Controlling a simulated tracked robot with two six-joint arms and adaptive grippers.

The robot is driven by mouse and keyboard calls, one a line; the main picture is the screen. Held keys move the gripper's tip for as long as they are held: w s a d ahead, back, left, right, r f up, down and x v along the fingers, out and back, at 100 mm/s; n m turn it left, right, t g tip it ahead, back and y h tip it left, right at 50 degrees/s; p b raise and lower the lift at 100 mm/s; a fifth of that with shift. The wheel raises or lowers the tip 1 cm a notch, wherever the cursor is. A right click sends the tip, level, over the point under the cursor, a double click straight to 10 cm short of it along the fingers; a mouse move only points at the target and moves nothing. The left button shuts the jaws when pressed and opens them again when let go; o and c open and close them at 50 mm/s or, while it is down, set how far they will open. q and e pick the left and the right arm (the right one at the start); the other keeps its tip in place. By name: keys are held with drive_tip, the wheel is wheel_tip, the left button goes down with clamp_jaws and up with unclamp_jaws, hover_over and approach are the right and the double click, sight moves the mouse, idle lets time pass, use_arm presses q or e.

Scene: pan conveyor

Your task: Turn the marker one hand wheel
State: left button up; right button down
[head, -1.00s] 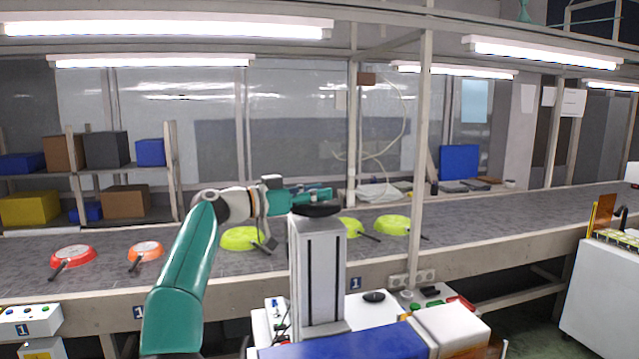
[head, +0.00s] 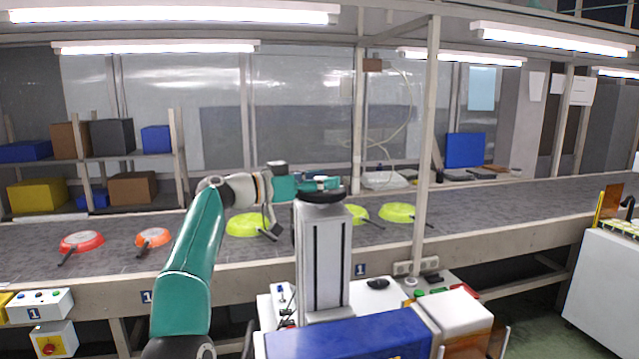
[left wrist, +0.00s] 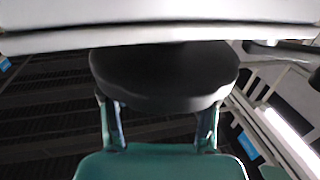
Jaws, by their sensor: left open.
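My left gripper (head: 330,183) is open. In the head view it is level, just above a black round disc (head: 322,198) on top of a grey upright column. In the left wrist view a dark round shape (left wrist: 165,80) fills the middle, in line with the two spread fingers of the gripper (left wrist: 158,112); contact cannot be told. A smaller black round knob (head: 377,283) lies flat on the white panel behind the column, near a blue plate marked 1 (head: 360,270). I cannot tell which is the marker one hand wheel. My right gripper is not in view.
The conveyor (head: 520,206) runs across with red, orange and lime pans, such as a red pan (head: 82,240). A control box marked 1 (head: 38,306) stands at the left, with a red knob below. A white post (head: 425,150) rises right of the column.

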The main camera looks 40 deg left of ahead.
use_arm(q)
drive_tip(key=shift+a+f, duration=0.1)
drive_tip(key=shift+s+a, duration=0.1)
drive_tip(key=v, duration=1.1)
drive_tip(key=shift+s, duration=0.3)
